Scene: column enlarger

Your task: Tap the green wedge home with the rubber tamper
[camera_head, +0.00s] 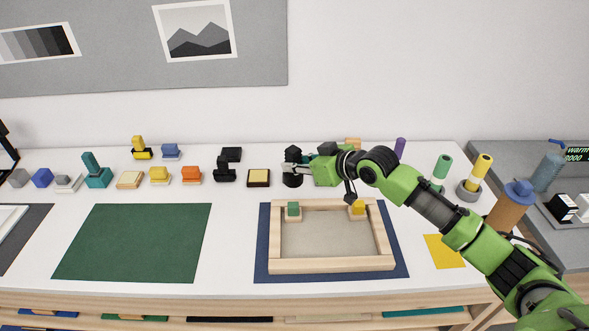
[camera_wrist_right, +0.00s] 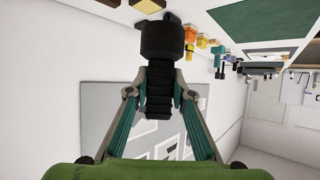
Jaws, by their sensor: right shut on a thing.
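The green wedge (camera_head: 293,208) sits in the far left corner of a pale wooden frame (camera_head: 330,265), which lies on a navy mat (camera_head: 262,245). My right gripper (camera_head: 292,168) is shut on the black rubber tamper (camera_head: 292,181), behind the frame and beyond the green wedge. In the right wrist view the tamper (camera_wrist_right: 162,42) has a wide dark head and a ribbed handle between the fingers (camera_wrist_right: 158,93). I cannot tell whether its base touches the table. My left gripper is not in view.
A yellow wedge (camera_head: 358,208) sits in the frame's far right corner. A row of small blocks and stamps, including a black stamp (camera_head: 225,170) and a wooden block (camera_head: 259,178), stands left of the tamper. The green mat (camera_head: 135,242) is bare. Cylinders (camera_head: 442,167) stand at right.

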